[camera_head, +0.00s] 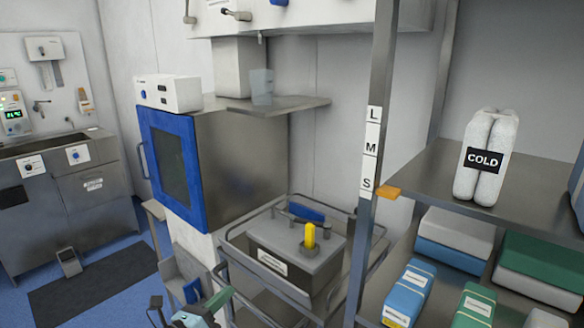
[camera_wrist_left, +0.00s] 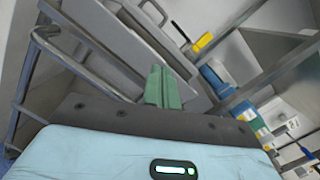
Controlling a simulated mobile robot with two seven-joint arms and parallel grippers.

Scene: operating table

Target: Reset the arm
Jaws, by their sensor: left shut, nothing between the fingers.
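My left gripper (camera_head: 220,297) shows at the bottom edge of the head view, low in front of the wire-railed cart (camera_head: 222,247). Only its front part is in the picture. In the left wrist view its two green fingers (camera_wrist_left: 164,87) are pressed together with nothing between them. The cart's metal rails (camera_wrist_left: 32,75) run along the left of that view. My right gripper is in neither view.
A grey box (camera_head: 290,262) with a yellow-handled item (camera_head: 310,236) sits in the cart. A blue-framed cabinet (camera_head: 172,165) stands behind. Shelves at right hold white COLD cylinders (camera_head: 486,158) and several packs.

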